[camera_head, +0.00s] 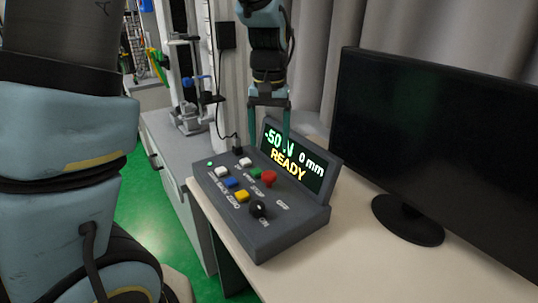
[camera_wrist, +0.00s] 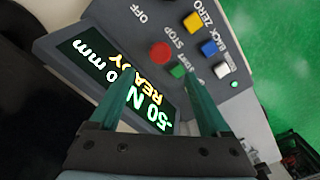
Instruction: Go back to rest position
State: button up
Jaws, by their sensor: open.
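My gripper (camera_head: 269,118) hangs pointing down just over the control box (camera_head: 290,240), near its display and upper buttons. In the wrist view my gripper (camera_wrist: 165,92) has its two teal fingers apart with nothing between them, over the box's buttons. The display (camera_wrist: 125,85) reads READY, with "-50 N" and "0 mm" in the head view, partly covered by a finger. A red button (camera_head: 269,178), a green button (camera_head: 255,173), a blue button (camera_head: 230,183) and a yellow button (camera_head: 242,196) show on the panel. I cannot tell whether a fingertip touches the panel.
A black monitor (camera_head: 440,150) stands on the pale table (camera_head: 350,270) to the right. A drop tower rig (camera_head: 190,115) stands behind on a grey cabinet (camera_head: 165,135). Grey curtains (camera_head: 320,40) hang behind. The green floor (camera_head: 145,215) is open at left.

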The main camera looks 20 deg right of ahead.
jog(key=shift+r, duration=0.85)
jog(key=shift+a, duration=0.1)
